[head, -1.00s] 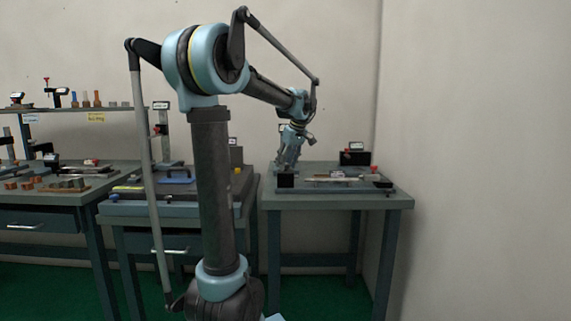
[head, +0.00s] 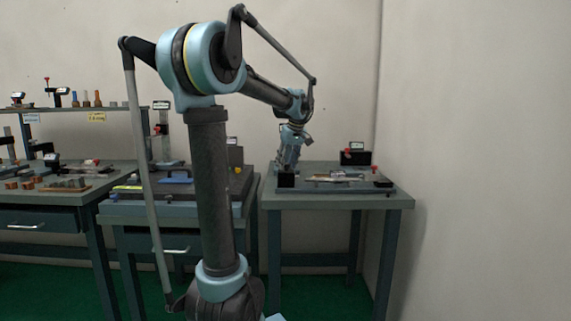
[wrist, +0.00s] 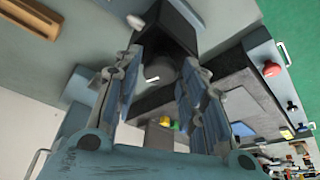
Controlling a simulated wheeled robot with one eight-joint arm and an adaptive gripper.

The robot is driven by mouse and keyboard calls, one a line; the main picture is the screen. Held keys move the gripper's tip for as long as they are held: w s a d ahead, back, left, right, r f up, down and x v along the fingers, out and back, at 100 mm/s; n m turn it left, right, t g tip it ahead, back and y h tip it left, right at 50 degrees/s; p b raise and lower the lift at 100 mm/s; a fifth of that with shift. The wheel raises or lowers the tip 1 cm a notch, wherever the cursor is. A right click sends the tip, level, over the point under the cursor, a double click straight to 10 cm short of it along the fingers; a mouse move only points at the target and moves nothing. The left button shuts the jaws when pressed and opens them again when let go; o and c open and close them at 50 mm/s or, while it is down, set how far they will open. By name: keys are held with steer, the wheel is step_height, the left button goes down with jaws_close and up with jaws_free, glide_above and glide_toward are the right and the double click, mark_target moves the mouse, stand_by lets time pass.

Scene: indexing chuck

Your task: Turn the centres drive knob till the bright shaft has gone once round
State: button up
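The centres fixture (head: 345,188) lies on the right-hand bench, with a dark end block (head: 286,180) at its left. A thin bright shaft (head: 337,178) lies along its middle. My gripper (head: 285,168) points down behind the dark block at the fixture's left end. In the wrist view my gripper (wrist: 158,72) has its two fingers apart, on either side of a dark block face (wrist: 165,50). A small pale bent piece (wrist: 152,80) shows between the fingers. I cannot tell which part is the drive knob. I see nothing clearly held.
A dark box (head: 355,157) with a red knob and label stands at the back of the bench (head: 400,201). A red knob (wrist: 271,69) shows at the right in the wrist view. Another bench (head: 120,210) with fixtures stands to the left. A wall rises at the right.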

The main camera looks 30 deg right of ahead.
stand_by(0.3)
steer(key=v, duration=1.2)
steer(key=shift+a+f, duration=0.1)
steer(key=s+a+f+g, duration=0.1)
steer(key=a+f, duration=0.6)
steer(key=a, duration=0.6)
steer(key=s+a+f, duration=0.1)
steer(key=a+f, duration=0.5)
steer(key=a, duration=0.7)
steer(key=s+a+f, duration=0.7)
steer(key=s+f, duration=0.1)
steer(key=f, duration=0.3)
steer(key=s+a+f+g, duration=0.1)
steer(key=s+a+f, duration=0.6)
steer(key=f, duration=0.4)
steer(key=shift+s+a+f+n, duration=0.3)
steer(key=shift+s+a+f, duration=0.1)
steer(key=shift+s, duration=0.2)
